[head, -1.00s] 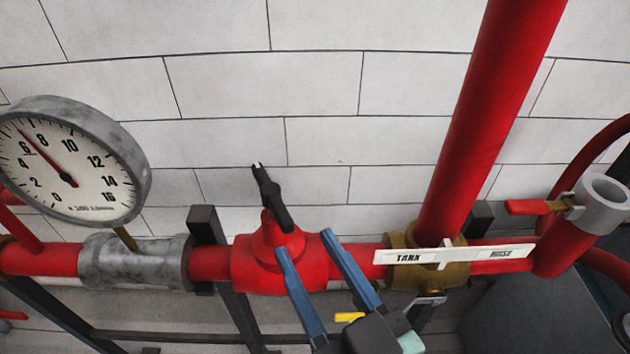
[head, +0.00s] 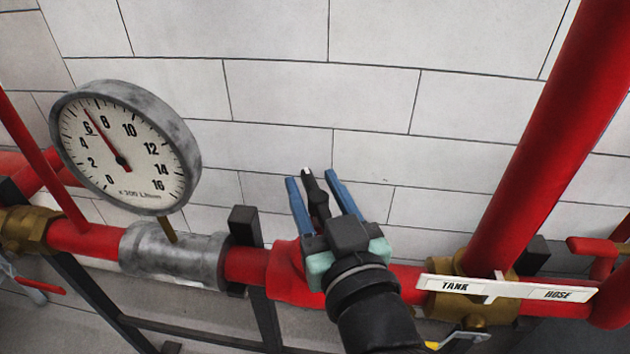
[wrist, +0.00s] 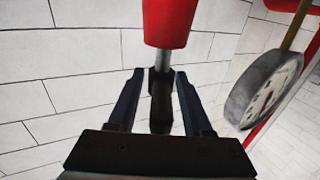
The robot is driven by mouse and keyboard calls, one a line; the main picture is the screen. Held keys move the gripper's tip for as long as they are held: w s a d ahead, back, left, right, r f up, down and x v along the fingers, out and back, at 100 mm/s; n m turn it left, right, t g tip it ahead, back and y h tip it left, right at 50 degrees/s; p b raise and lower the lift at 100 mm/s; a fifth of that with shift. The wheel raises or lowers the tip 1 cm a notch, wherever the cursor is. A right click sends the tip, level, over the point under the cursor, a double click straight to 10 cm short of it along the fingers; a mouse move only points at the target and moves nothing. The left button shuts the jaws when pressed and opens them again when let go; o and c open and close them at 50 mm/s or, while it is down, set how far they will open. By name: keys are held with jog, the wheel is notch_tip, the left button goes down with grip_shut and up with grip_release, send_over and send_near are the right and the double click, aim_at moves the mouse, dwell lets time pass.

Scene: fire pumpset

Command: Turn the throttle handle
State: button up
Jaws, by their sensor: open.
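The black throttle handle (head: 316,194) with a light tip stands above the red valve body (head: 286,272) on the horizontal pipe. My gripper (head: 319,176) is open, its two blue fingers on either side of the handle in the head view. In the wrist view the dark handle (wrist: 161,100) lies between the open fingers of my gripper (wrist: 155,72), with a gap visible on each side. The red valve neck (wrist: 168,22) is at the top of that view. The handle's lower part is hidden behind my gripper in the head view.
A round gauge (head: 125,150) stands left of the valve; it also shows at the right of the wrist view (wrist: 265,92). A TANK/HOSE lever plate (head: 508,290) and a thick slanting red pipe (head: 550,140) are to the right. A white block wall (head: 270,95) is behind.

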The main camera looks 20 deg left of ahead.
jog(key=shift+w+a, duration=0.15)
grip_shut()
dwell(0.4)
jog(key=shift+f+n+g+y+b, duration=0.2)
jog(key=shift+n+g+y+b, duration=0.35)
jog(key=shift+b, duration=0.45)
jog(key=shift+a+r+n+g+y+b, duration=0.1)
jog(key=shift+r+n+g+y+b, duration=0.1)
jog(key=shift+n+g+y+b, duration=0.9)
jog(key=shift+p, duration=0.3)
grip_release()
